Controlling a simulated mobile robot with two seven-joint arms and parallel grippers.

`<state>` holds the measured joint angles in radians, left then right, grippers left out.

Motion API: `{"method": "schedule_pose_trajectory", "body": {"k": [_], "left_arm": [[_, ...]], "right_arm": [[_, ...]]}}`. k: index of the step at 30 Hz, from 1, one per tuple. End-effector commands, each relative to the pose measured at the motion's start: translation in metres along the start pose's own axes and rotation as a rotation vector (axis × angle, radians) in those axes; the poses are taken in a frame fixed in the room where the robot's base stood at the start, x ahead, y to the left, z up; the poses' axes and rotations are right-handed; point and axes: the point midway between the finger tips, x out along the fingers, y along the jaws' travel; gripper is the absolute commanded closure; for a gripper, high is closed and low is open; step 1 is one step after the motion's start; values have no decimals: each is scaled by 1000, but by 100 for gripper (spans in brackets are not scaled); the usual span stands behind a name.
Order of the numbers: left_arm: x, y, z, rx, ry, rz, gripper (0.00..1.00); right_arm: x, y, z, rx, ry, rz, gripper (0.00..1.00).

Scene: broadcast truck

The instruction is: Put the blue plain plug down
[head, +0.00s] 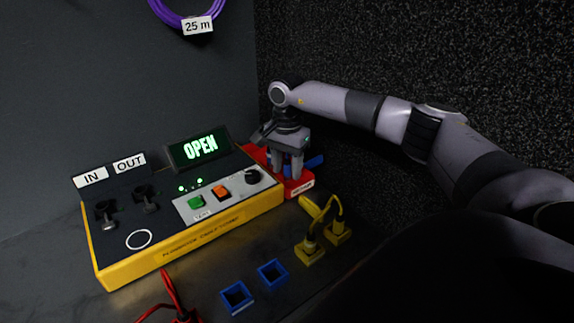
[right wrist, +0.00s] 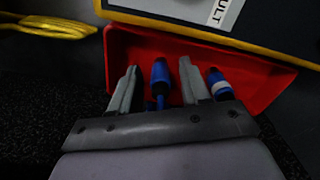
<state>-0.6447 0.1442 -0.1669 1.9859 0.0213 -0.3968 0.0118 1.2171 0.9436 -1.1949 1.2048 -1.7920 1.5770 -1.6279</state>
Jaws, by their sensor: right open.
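The blue plain plug (right wrist: 159,78) lies in the red tray (right wrist: 130,45), between the two fingers of my right gripper (right wrist: 158,82). The fingers stand apart, with a gap on each side of the plug. A second blue plug with a white band (right wrist: 218,84) lies in the tray beyond the right finger. In the head view, my right gripper (head: 288,170) points down over the red tray (head: 306,181) and partly hides the plugs. A bit of blue (head: 314,162) shows right of the fingers, but I cannot tell which plug it is. My left gripper is not in view.
A yellow tester box (head: 190,235) with an OPEN display (head: 201,147) stands left of the tray. Yellow plugs with a cable (head: 310,250), two blue square holders (head: 237,297) and a red cable (head: 172,290) are in front. A speckled dark wall rises behind my right arm.

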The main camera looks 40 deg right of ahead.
Motion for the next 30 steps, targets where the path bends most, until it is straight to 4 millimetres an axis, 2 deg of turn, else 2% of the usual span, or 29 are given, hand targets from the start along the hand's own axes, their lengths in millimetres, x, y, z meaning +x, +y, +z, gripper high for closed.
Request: {"method": "schedule_pose_trajectory", "body": {"k": [5, 12, 18, 24, 30], "left_arm": [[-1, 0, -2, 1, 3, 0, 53], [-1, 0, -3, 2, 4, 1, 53], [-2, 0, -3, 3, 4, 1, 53], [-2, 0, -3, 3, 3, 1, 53], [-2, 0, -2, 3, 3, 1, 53]], "right_arm": [[-18, -1, 0, -1, 1, -5, 53], [-71, -2, 0, -1, 0, -7, 53], [-106, -1, 0, -1, 0, -4, 53], [-122, -1, 0, -1, 0, -2, 53], [-124, 0, 0, -1, 0, -1, 53]]}}
